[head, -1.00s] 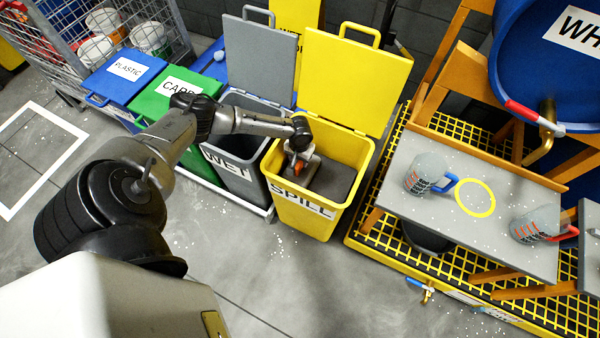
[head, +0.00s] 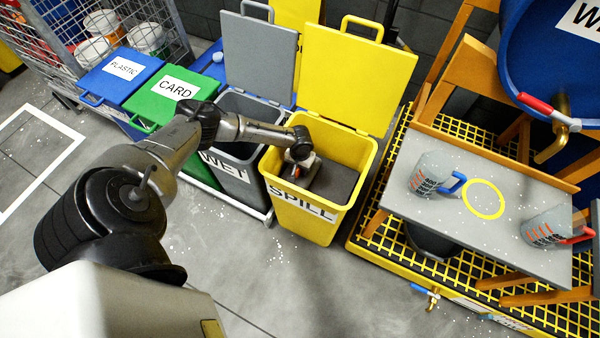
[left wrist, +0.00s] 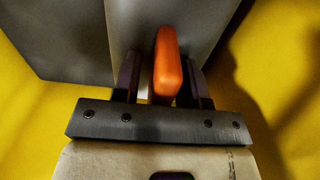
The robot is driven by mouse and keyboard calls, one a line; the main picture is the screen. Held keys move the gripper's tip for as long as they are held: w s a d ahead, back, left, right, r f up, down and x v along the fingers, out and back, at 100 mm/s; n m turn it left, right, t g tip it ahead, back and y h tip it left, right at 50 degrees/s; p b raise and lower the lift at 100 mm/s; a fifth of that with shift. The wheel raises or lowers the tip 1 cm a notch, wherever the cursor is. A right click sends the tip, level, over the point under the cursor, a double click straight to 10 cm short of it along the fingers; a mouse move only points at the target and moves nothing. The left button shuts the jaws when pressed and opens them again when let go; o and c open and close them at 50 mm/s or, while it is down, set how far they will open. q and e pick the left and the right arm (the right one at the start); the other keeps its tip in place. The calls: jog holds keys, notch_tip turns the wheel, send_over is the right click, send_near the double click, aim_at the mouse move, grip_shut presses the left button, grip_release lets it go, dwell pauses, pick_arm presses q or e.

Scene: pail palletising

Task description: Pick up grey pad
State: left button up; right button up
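The grey pad (head: 334,184) lies inside the yellow SPILL bin (head: 300,218), whose lid is up. In the left wrist view, grey pad surfaces (left wrist: 60,45) fill the top, and an upright orange grip (left wrist: 166,65) stands over a lighter grey strip. My left gripper (head: 302,172) reaches down into the bin at the pad's left side. In the left wrist view its two fingers (left wrist: 165,78) are on either side of the orange grip, with a narrow gap showing on each side. The fingertips are partly hidden in shadow. My right gripper is not in view.
The bin's walls are close around my left gripper. Grey WET (head: 235,175), green CARD (head: 175,100) and blue PLASTIC (head: 122,75) bins stand to the left. A grey bench top (head: 450,235) with two jugs (head: 428,176) (head: 545,228) is to the right. Floor in front is clear.

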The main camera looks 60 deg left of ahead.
pick_arm(q)
grip_shut()
jog(key=shift+r, duration=0.1)
dwell(0.3)
